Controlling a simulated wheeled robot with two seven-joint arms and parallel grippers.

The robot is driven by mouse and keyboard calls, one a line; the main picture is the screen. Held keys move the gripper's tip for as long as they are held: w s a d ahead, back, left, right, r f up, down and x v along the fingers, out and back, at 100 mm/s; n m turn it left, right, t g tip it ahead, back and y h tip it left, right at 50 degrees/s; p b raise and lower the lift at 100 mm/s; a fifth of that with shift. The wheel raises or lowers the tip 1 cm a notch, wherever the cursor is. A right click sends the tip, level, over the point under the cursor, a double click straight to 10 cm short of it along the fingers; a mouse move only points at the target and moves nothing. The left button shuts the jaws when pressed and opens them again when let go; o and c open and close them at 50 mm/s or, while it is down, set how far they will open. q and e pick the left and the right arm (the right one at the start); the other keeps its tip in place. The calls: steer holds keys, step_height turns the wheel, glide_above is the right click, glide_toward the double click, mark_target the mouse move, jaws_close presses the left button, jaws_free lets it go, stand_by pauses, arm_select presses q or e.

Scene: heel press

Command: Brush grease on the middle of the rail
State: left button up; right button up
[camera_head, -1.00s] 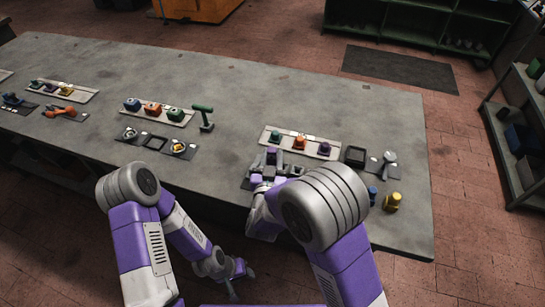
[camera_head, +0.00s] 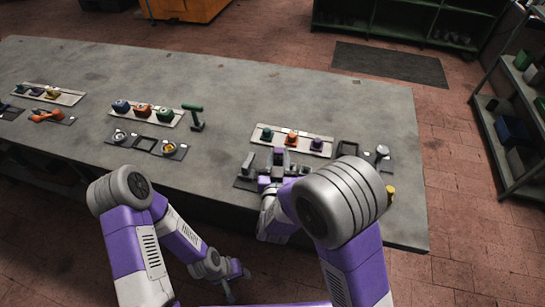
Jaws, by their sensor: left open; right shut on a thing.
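A pale rail (camera_head: 263,146) lies near the table's right end with a green, an orange (camera_head: 291,137) and a purple block on it. My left gripper (camera_head: 231,284) is open and empty, low in front of the table. I cannot make out any grease.
Two similar rails with coloured blocks lie to the left, the middle one (camera_head: 150,117) beside a green-handled tool (camera_head: 195,116). A dark tray (camera_head: 347,150) and a round metal item (camera_head: 382,152) lie right of the right rail. A yellow item (camera_head: 389,193) is partly hidden by my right arm. The table's far half (camera_head: 220,80) is clear.

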steer(key=shift+s+d+f+b, duration=0.1)
steer(key=shift+s+d+b, duration=0.3)
steer(key=shift+d, duration=0.9)
steer(key=shift+s+d+r+b, duration=0.1)
steer(key=shift+s+d+b, duration=0.25)
steer(key=shift+d, duration=0.95)
steer(key=shift+s+d+f+b, duration=0.1)
steer(key=shift+s+d+b, duration=0.3)
steer(key=shift+d, duration=0.9)
steer(key=shift+w+a, duration=0.25)
steer(key=shift+a, duration=0.75)
steer(key=shift+w+a, duration=0.3)
steer(key=shift+a, duration=0.75)
steer(key=shift+w+a, duration=0.25)
steer(key=shift+a, duration=0.75)
steer(key=shift+w+a+b, duration=0.1)
steer(key=shift+w+a, duration=0.2)
steer(key=shift+a, duration=0.65)
steer(key=shift+w+a+b, duration=0.15)
steer(key=shift+w+a, duration=0.2)
steer(key=shift+a, duration=0.6)
steer(key=shift+w+a+b, duration=0.1)
steer(key=shift+w+a, duration=0.2)
steer(key=shift+a, duration=0.65)
step_height(320, 180, up, 6)
steer(key=p, duration=0.4)
steer(key=shift+p, duration=0.35)
step_height(320, 180, up, 3)
steer(key=shift+r+p, duration=0.1)
steer(key=shift+p, duration=1)
